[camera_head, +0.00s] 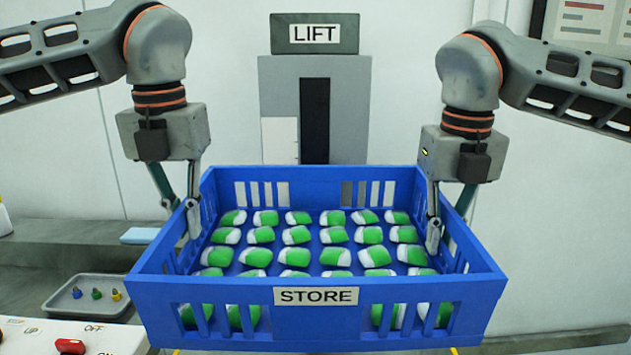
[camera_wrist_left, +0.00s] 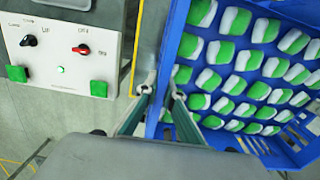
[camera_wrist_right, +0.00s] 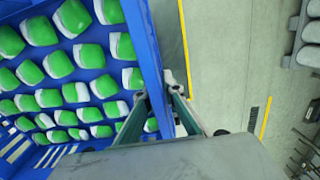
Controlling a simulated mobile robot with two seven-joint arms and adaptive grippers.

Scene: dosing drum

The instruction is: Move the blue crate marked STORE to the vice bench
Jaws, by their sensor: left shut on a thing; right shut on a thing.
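The blue crate (camera_head: 410,297) bears a STORE label (camera_head: 316,296) on its near wall and holds many green-and-white packets in rows. It hangs between my two grippers in the middle of the head view. My left gripper (camera_head: 181,203) is shut on the crate's left wall; in the left wrist view the fingers straddle that blue wall (camera_wrist_left: 172,65). My right gripper (camera_head: 447,212) is shut on the right wall; in the right wrist view its fingers close on that wall (camera_wrist_right: 146,40). No vice is clearly visible.
A control panel (camera_head: 70,338) with a red switch stands at lower left. Behind it, a grey counter (camera_head: 50,250) holds a tray (camera_head: 98,307) of small coloured items and a light-blue block (camera_head: 139,236). A grey LIFT unit (camera_head: 345,110) stands behind the crate. Floor shows beside the crate.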

